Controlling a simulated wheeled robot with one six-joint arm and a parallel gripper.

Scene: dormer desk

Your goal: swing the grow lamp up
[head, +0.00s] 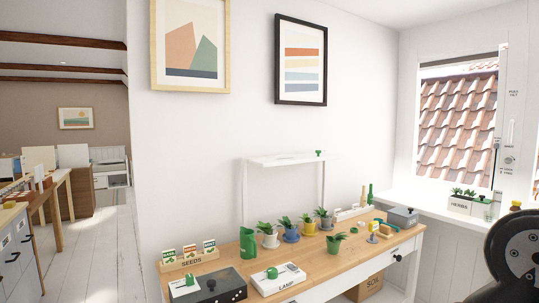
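A white frame with a flat top panel (288,158), which looks like the grow lamp, stands over the back of the wooden desk (340,262). Its panel is roughly level on two thin posts, with a small green knob on top near the right end. Potted plants stand on the desk in front of it. A white box marked LAMP (285,279) with a green knob sits at the desk's front. A black part of my arm shows at the lower right edge. My gripper is out of view.
A green jug (248,243), a SEEDS rack (188,259), and a dark box with a white top (208,287) stand at the desk's left. A grey box (403,217) is at its right end. A SOIL carton (366,287) sits below. A HERBS planter (465,204) is on the sill.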

